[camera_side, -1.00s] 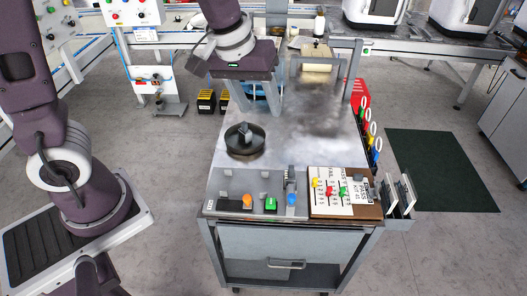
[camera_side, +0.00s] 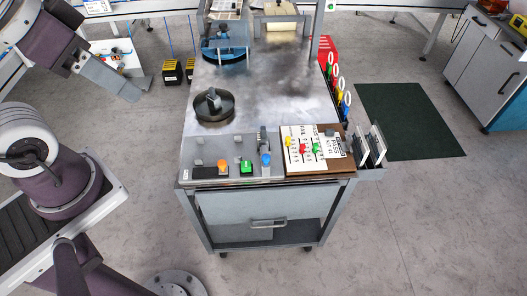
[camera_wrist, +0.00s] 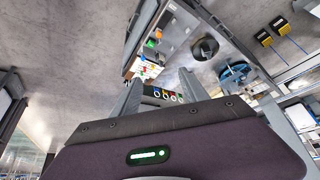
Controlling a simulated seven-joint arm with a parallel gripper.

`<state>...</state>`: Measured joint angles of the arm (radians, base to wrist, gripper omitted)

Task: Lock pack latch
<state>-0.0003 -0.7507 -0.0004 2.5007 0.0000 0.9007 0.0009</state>
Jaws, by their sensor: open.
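A grey control panel (camera_side: 222,158) lies at the front of the cart top. It carries an orange button (camera_side: 223,164), a green button (camera_side: 246,166) and an upright grey lever-like part with a blue piece (camera_side: 265,158) at its base. I cannot tell which part is the pack latch or whether it is locked. My gripper (camera_side: 128,82) is at the upper left, off the cart and apart from the panel. In the wrist view my gripper (camera_wrist: 160,92) has its fingers spread with nothing between them; the panel shows small beyond them.
A round dark fixture (camera_side: 214,108) stands behind the panel. A board with coloured pegs (camera_side: 312,148) lies to its right. Coloured ringed tags (camera_side: 337,85) and upright plates (camera_side: 374,145) line the cart's right side. A blue round fixture (camera_side: 225,50) is farther back. The cart's middle is clear.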

